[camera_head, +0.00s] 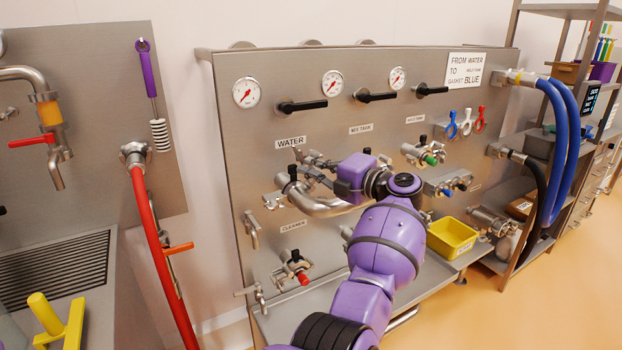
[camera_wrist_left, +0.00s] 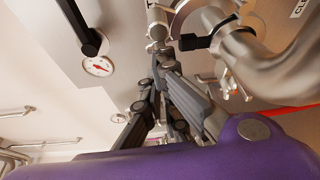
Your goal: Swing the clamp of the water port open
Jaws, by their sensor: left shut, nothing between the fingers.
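The water port is under the WATER label (camera_head: 290,142) on the steel panel. A curved steel pipe (camera_head: 325,207) joins it, and its clamp (camera_head: 292,174) has a black knob. In the left wrist view the clamp's black knob (camera_wrist_left: 189,42) shows beside the thick pipe (camera_wrist_left: 265,65). My left gripper (camera_head: 308,160) reaches in from the right, just above the pipe. Its fingers are shut and empty, and the tips (camera_wrist_left: 163,58) are close to small steel fittings by the clamp. I cannot tell whether they touch. The clamp looks closed around the joint, partly hidden. My right gripper is out of view.
Black handles (camera_head: 302,107) and gauges (camera_head: 247,92) line the panel above. The cleaner port (camera_head: 293,267) is below. A yellow bin (camera_head: 451,237) stands on the ledge to the right. A red hose (camera_head: 158,245) hangs at the left.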

